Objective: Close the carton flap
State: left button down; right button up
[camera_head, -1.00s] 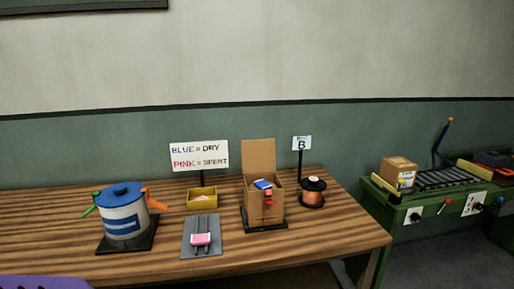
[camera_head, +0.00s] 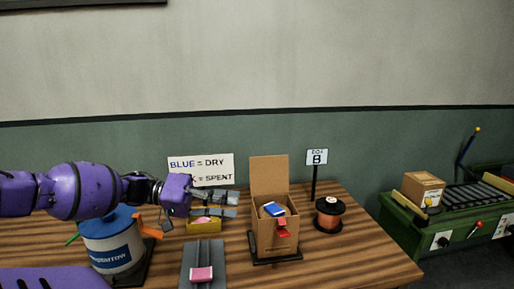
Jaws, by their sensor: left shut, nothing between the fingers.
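The brown carton (camera_head: 264,237) stands on a dark base on the wooden table. Its flap (camera_head: 269,176) stands upright at the back, so the carton is open at the top. A blue packet (camera_head: 273,209) shows in the carton's mouth, and a red piece (camera_head: 282,228) is on its front. My left gripper (camera_head: 232,204) reaches in from the left, its fingers pointing right toward the carton. It is shut and empty, in front of the sign and over the yellow bin, to the left of the flap and apart from it. My right gripper is not in view.
A yellow bin (camera_head: 204,227), a grey stand with a pink packet (camera_head: 202,273) and a blue-lidded drum (camera_head: 108,255) lie left of the carton. A copper spool (camera_head: 329,216) and a sign "B" (camera_head: 317,157) stand right. A green roller bench (camera_head: 445,224) is farther right.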

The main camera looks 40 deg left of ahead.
aim_at(269, 175)
jog(key=i+j, duration=0.35)
jog(key=j, duration=0.15)
jog(key=i+j, duration=0.35)
jog(key=j, duration=0.15)
jog(key=i+j, duration=0.35)
jog(key=j, duration=0.15)
